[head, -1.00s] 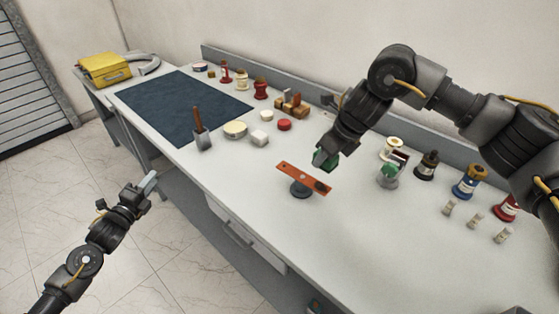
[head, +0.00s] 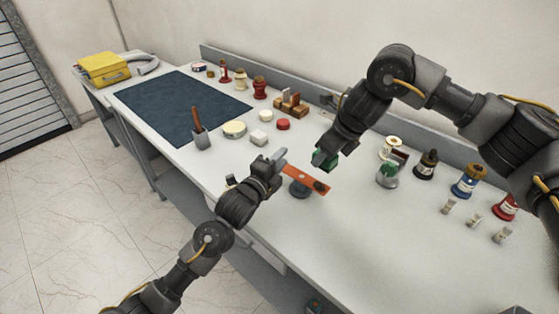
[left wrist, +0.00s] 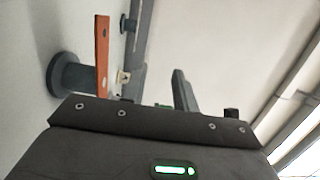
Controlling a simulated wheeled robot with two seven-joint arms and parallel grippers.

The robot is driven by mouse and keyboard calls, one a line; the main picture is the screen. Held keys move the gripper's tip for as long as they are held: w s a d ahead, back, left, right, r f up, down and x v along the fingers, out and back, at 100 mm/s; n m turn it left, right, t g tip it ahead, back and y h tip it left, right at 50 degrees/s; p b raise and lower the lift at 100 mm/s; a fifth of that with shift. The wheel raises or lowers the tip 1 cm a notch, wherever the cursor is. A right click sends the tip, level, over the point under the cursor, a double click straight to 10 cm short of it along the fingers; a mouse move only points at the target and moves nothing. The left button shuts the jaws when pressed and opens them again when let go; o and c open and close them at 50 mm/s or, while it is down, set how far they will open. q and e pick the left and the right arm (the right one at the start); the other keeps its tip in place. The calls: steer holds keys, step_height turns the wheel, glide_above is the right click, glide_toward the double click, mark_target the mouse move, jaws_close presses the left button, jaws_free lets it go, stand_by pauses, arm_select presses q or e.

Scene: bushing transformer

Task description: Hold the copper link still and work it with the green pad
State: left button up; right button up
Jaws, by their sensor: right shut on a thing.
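The copper link (head: 308,181) is a flat orange bar with a dark patch near its right end. It lies on a small dark round stand (head: 300,190); both also show at the left of the left wrist view, the link (left wrist: 102,55) and the stand (left wrist: 68,78). My left gripper (head: 280,159) is open beside the link's left end, which its jaws partly hide; contact is unclear. In the left wrist view the link lies left of the open jaws. My right gripper (head: 322,152) is shut on the green pad (head: 328,160), just above and behind the link.
Several bottles and jars, including a blue one (head: 469,182), stand at the right. A metal holder with a green top (head: 388,174) is nearer. White and red tins (head: 283,124) and wooden blocks (head: 292,106) lie behind. A dark mat (head: 185,105) covers the left; the front right is clear.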

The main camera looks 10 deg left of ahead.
arm_select(q)
glide_toward(290, 167)
steer(key=x, duration=0.3)
steer(key=shift+w+d+r, duration=0.1)
steer(key=shift+w+r, duration=0.1)
steer(key=shift+w, duration=0.05)
steer(key=x, duration=0.6)
steer(key=shift+w+d+f, duration=0.1)
steer(key=shift+w+f, duration=0.05)
steer(key=shift+f, duration=0.25)
steer(key=shift+w+d+r, duration=0.1)
steer(key=shift+w+d, duration=0.15)
steer(key=shift+w, duration=0.25)
jaws_close()
